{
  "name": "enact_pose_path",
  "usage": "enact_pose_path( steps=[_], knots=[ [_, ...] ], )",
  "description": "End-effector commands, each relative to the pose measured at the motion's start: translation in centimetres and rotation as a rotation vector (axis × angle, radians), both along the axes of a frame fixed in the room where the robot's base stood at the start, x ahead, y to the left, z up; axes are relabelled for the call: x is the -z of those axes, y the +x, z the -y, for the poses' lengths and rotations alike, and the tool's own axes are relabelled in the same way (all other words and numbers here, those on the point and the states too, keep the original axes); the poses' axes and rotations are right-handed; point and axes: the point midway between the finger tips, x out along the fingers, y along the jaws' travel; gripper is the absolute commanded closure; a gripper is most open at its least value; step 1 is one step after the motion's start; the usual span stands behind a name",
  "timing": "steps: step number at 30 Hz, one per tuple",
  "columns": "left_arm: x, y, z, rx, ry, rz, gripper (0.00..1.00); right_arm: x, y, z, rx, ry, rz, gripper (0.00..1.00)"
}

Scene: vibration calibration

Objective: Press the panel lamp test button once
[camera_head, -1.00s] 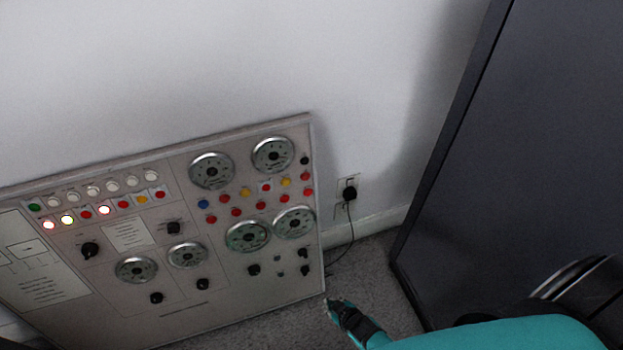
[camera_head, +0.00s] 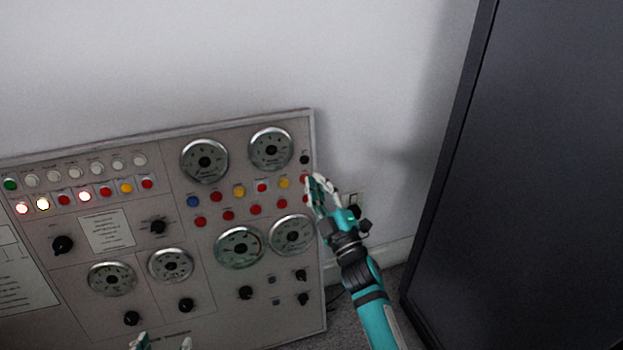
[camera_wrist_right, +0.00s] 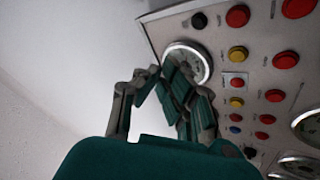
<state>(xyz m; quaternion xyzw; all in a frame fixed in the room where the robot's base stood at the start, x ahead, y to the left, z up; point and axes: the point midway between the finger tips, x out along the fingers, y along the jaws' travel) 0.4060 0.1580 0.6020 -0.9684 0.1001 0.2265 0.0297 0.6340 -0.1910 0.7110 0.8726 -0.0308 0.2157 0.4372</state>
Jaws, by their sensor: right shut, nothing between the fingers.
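The grey control panel (camera_head: 225,320) leans by the wall, with rows of coloured buttons and lamps. Its labels are too small to read, so I cannot tell which button is the lamp test. A black button (camera_head: 304,159) sits at the top right, above a red button (camera_head: 305,179); the black one also shows in the right wrist view (camera_wrist_right: 199,20). My right gripper (camera_head: 312,183) is shut and empty at the panel's right edge, close to the red buttons; contact is unclear. My left gripper (camera_head: 162,344) shows only partly at the bottom edge.
Round gauges (camera_head: 270,149) and black knobs (camera_head: 62,245) stick out from the panel. A dark cabinet (camera_head: 520,180) stands to the right. The wall above is clear.

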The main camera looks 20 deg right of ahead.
Motion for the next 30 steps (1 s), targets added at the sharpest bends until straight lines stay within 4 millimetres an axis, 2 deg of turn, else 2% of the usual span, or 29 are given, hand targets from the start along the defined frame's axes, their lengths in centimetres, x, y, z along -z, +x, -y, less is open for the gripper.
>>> enact_pose_path(
  steps=[5,17,23,30],
  knots=[
    [-0.8,-0.2,0.0,0.0,-0.004,0.017,0.41,-0.9,-0.1,0.0,0.003,-0.014,0.032,1.0],
    [-1.1,0.1,0.1,0.001,-0.01,0.043,0.41,-0.8,0.1,0.0,0.003,-0.013,0.029,1.0],
    [-3.1,1.2,0.7,0.01,-0.039,0.166,0.41,-0.5,0.9,0.0,0.003,-0.013,0.029,1.0],
    [-6.4,2.3,1.5,0.022,-0.087,0.356,0.41,-0.2,2.1,-0.1,0.003,-0.012,0.028,1.0]
  ],
)
